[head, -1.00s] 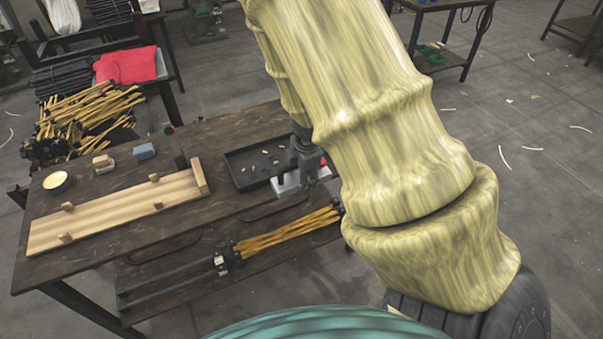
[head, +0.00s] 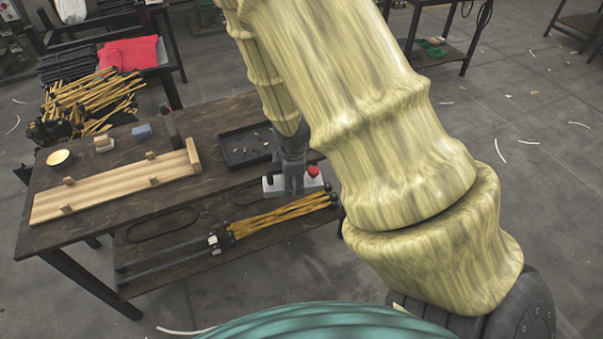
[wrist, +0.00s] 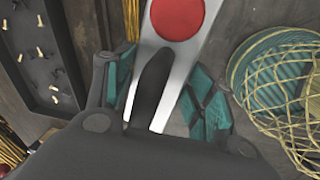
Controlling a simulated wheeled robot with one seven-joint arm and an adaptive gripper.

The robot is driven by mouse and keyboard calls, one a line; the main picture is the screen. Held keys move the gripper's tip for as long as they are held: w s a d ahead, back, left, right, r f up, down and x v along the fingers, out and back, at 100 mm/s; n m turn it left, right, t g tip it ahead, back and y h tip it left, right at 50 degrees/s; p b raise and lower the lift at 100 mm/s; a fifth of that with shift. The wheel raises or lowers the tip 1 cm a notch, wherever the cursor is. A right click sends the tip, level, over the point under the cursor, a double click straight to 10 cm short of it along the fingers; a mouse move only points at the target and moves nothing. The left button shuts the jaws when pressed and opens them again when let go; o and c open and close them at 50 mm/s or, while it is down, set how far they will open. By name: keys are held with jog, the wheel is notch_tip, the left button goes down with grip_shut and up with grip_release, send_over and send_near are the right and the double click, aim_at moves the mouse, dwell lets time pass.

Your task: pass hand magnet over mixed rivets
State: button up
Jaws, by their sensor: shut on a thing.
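The hand magnet (head: 276,186) is a pale flat bar with a red round knob and a dark handle. My gripper (head: 292,158) is shut on it, and in the wrist view the teal-padded fingers (wrist: 160,88) stand on either side of the dark handle (wrist: 153,78). The magnet (wrist: 179,70) is beside the dark tray, at the table's near right edge, not over the rivets. The mixed rivets (head: 262,140) lie scattered in the tray (head: 228,160); several also show in the wrist view (wrist: 40,52). The magnet's underside is hidden.
A wooden board with pegs (head: 115,190) lies left of the tray.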

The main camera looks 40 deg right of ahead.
jog(key=w+a+f+m+g, duration=0.1)
jog(key=w+a+f+m, duration=0.1)
jog(key=a+m, duration=0.4)
jog(key=w+a+f+m+g+h, duration=0.1)
jog(key=a+f+m, duration=0.3)
jog(key=a, duration=0.8)
jog(key=shift+w+a+m, duration=0.25)
jog(key=shift+w+m, duration=0.65)
jog(key=shift+m, duration=0.2)
jog(key=shift+s, duration=0.1)
jog(key=shift+d, duration=0.2)
